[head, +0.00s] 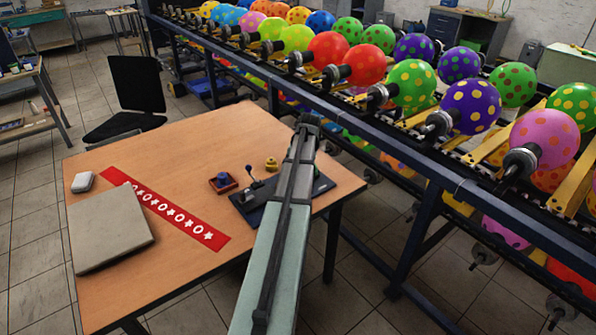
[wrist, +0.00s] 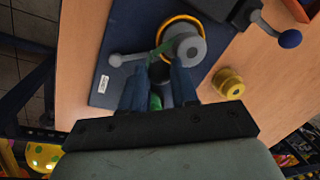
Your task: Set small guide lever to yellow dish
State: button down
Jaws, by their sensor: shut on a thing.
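In the wrist view my gripper (wrist: 160,72) points down over a dark blue base plate (wrist: 120,25). Its two blue fingers are closed around a dark knob, which I take to be the small guide lever's (wrist: 157,69). A green strip runs from there towards a grey round hub (wrist: 187,47) with a yellow-orange ring around it. A grey arm with a ball end (wrist: 115,60) lies left of the fingers. The small yellow round piece (wrist: 230,82), perhaps the yellow dish, stands right of the plate, apart from the fingers; it also shows in the head view (head: 271,164). My arm hides the grip there.
A lever with a blue ball (wrist: 289,38) stands at upper right in the wrist view. In the head view, a red tray (head: 222,185), a red star strip (head: 160,205) and a grey flat box (head: 112,230) lie on the table. A balloon rack (head: 450,185) runs along the right.

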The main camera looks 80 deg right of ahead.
jog(key=shift+a+n, duration=0.25)
jog(key=shift+n, duration=0.35)
jog(key=c, duration=0.9)
grip_release()
jog(key=shift+o, duration=0.2)
jog(key=shift+r, duration=0.1)
notch_tip(320, 180, up, 13)
jog(key=s, duration=0.2)
jog(key=shift+s+r, duration=0.2)
jog(key=shift+s, duration=0.1)
jog(key=shift+w, duration=0.1)
